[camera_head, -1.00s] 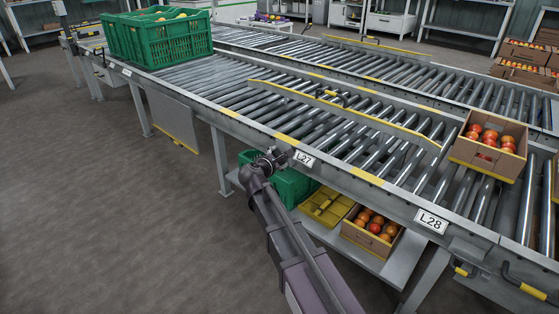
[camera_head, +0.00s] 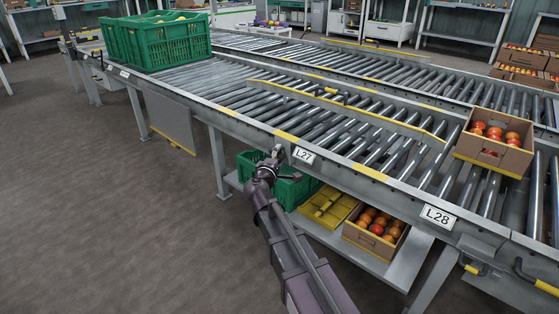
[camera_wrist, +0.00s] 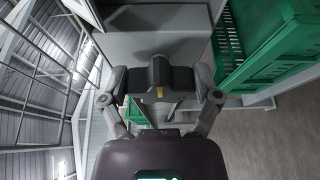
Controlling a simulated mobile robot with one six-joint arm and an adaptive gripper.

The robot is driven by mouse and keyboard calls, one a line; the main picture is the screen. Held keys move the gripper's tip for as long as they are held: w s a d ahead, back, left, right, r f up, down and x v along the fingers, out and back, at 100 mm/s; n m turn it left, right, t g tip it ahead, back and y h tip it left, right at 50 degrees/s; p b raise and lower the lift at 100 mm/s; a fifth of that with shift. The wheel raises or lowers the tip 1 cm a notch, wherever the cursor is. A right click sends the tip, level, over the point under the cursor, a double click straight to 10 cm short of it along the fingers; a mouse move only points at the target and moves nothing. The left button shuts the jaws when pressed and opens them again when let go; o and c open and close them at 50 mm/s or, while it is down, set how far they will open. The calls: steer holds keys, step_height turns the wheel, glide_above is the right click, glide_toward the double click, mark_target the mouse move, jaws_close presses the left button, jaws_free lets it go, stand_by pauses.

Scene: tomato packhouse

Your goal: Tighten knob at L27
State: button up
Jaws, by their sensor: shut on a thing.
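The white L27 label (camera_head: 303,155) is on the side rail of the near roller conveyor. My gripper (camera_head: 276,152) is at that rail, just left of the label. In the wrist view, my gripper (camera_wrist: 160,90) has a finger on each side of a dark knob (camera_wrist: 160,72) with a small yellow mark, and is shut on it. The knob sits in front of the grey rail. In the head view the knob is too small and too covered by my gripper to make out.
Below the rail, a shelf holds a green crate (camera_head: 300,190), a yellow tray (camera_head: 328,208) and a box of tomatoes (camera_head: 360,240). Another tomato box (camera_head: 466,148) is on the rollers at right. A large green crate (camera_head: 165,52) stands at upper left. The left floor is clear.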

steer(key=shift+m, duration=0.3)
steer(key=o, duration=0.9)
steer(key=shift+o, duration=0.2)
steer(key=shift+s, duration=0.1)
steer(key=v, duration=1.1)
steer(key=shift+s+a, duration=0.2)
steer(key=shift+s, duration=0.2)
steer(key=shift+d+f, duration=0.1)
